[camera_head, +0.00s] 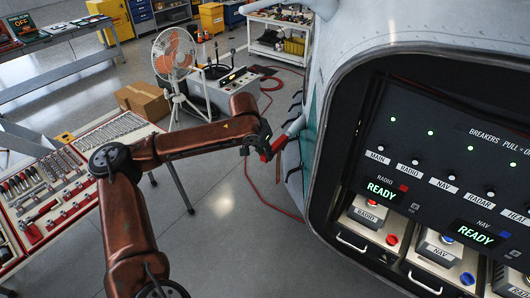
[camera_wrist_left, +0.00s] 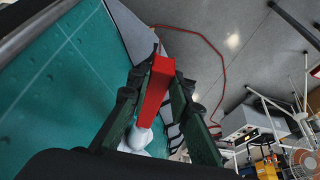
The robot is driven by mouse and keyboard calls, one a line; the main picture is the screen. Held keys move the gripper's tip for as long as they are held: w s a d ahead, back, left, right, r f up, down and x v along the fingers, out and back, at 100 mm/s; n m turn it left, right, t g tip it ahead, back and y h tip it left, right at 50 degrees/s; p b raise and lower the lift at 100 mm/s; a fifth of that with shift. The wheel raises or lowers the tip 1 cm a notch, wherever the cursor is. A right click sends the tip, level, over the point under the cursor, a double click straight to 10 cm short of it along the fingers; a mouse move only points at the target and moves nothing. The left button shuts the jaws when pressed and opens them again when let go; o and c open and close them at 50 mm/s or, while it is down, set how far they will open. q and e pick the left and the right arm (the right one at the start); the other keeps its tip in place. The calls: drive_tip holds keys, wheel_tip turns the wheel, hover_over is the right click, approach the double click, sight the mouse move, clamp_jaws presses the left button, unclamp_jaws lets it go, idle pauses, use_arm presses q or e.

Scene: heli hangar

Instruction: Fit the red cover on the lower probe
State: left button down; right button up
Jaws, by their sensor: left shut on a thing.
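The red cover (camera_head: 278,145) is a small red sleeve beside the helicopter's nose in the head view. My left gripper (camera_head: 263,147) is shut on it. The cover also shows between the two dark fingers in the left wrist view (camera_wrist_left: 157,85). A pale probe (camera_head: 295,126) stands out from the fuselage, and its tip lies at the cover's upper right end. In the left wrist view a white rounded part (camera_wrist_left: 138,138) lies at the cover's lower end. I cannot tell whether the cover sits over the tip or only meets it. My right gripper is out of view.
The grey fuselage with its open panel bay (camera_head: 330,185) fills the right side. A tool table (camera_head: 100,150) stands at left. A fan (camera_head: 174,60), a cardboard box (camera_head: 142,100) and a grey cart (camera_head: 225,90) stand behind. A red hose (camera_head: 255,190) lies on open floor.

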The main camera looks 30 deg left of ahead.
use_arm(q)
drive_tip(key=shift+f, duration=0.35)
drive_tip(key=c, duration=1.7)
unclamp_jaws()
drive_tip(key=v, duration=1.2)
